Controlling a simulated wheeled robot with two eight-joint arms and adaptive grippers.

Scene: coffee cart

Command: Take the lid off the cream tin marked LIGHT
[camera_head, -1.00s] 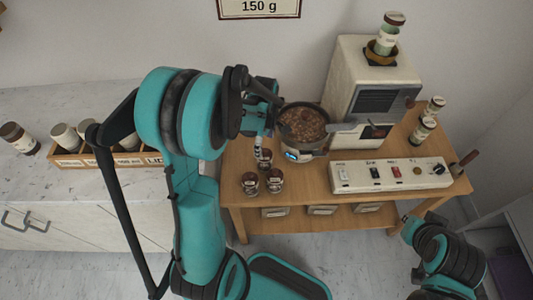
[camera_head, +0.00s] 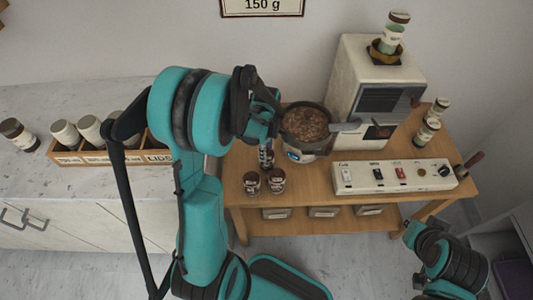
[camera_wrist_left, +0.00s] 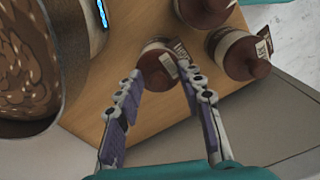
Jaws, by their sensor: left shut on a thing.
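My left gripper (camera_wrist_left: 162,68) is above the wooden cart, its fingers either side of a small brown-topped jar (camera_wrist_left: 158,62) with a pale label. It is shut on this jar, which also shows below the gripper in the head view (camera_head: 266,160). The jar's label is too small to read. Two similar jars (camera_head: 252,182) (camera_head: 277,180) stand in front of it. Cream tins (camera_head: 64,134) (camera_head: 90,128) stand in a wooden crate (camera_head: 100,158) on the left counter, beside a brown-lidded tin (camera_head: 18,134). I cannot read LIGHT on any. My right gripper is out of view.
A pan of brown contents (camera_head: 305,124) stands close to the left gripper. A cream machine (camera_head: 350,75) and a switch panel (camera_head: 390,177) are farther right. The crate has a LIDS label (camera_head: 160,157).

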